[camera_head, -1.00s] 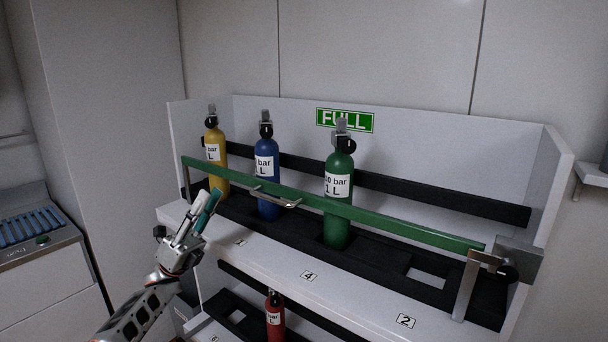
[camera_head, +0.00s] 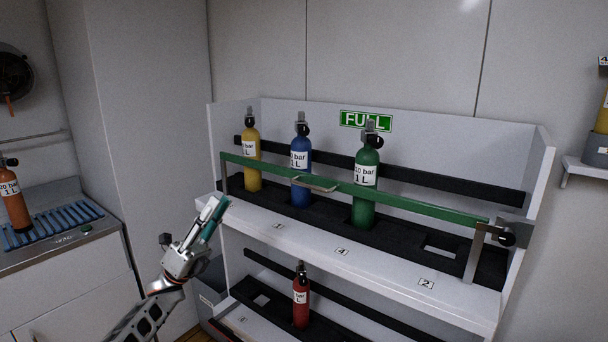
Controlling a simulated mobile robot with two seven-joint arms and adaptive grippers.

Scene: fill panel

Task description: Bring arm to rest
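My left gripper (camera_head: 215,211) is in front of the left end of the shelf rack, its fingers pointing up and to the right. Its two fingers, one pale and one teal, lie close side by side; whether they are fully shut is hard to tell. I see nothing held in it. My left arm comes in from the bottom left. My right gripper does not show.
The white rack (camera_head: 375,262) holds yellow (camera_head: 252,160), blue (camera_head: 300,178) and green (camera_head: 364,190) cylinders behind a green bar (camera_head: 420,207). A red cylinder (camera_head: 301,305) stands below. An orange cylinder (camera_head: 13,200) stands on the left counter (camera_head: 60,255).

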